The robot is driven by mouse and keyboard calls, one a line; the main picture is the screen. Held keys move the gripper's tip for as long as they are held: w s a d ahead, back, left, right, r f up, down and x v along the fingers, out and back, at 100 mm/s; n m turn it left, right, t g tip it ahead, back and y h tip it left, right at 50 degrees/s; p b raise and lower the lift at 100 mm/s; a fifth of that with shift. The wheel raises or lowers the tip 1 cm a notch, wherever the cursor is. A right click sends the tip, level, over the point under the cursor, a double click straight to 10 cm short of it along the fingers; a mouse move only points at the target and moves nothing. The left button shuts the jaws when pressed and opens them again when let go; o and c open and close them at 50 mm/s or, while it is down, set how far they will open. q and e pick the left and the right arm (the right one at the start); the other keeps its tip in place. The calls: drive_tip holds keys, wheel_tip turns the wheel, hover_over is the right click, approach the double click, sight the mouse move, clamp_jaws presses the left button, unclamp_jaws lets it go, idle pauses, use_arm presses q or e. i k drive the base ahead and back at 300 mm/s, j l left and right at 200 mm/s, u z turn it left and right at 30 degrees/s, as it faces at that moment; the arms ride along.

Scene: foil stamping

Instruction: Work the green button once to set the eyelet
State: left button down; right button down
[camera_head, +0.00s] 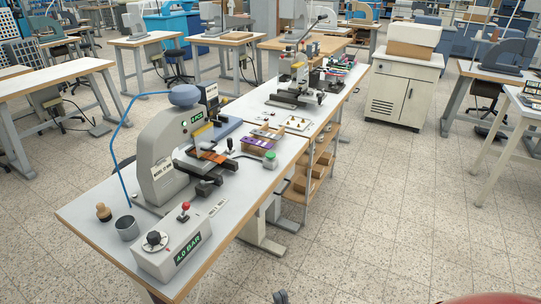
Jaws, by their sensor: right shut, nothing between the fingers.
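The green button (270,155) sits on top of a small grey box on the near workbench, to the right of the press. The grey stamping press (160,150) stands on the same bench, with an orange-brown piece (208,156) lying on its bed under the head. An eyelet is too small to make out. Only a small dark tip of my right gripper (281,296) shows at the bottom edge, shut and empty, over the floor and well away from the button. My left gripper is not in view.
A control box (172,250) with a dial and red-knobbed lever stands at the bench's front, beside a grey cup (127,228) and a wooden-handled tool (103,212). A tray with purple pieces (258,138) lies behind the button. The floor right of the bench is clear.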

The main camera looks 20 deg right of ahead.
sight(269, 156)
drive_tip(key=i+l+z, duration=0.95)
drive_tip(key=i+z, duration=0.2)
drive_tip(key=i, duration=0.1)
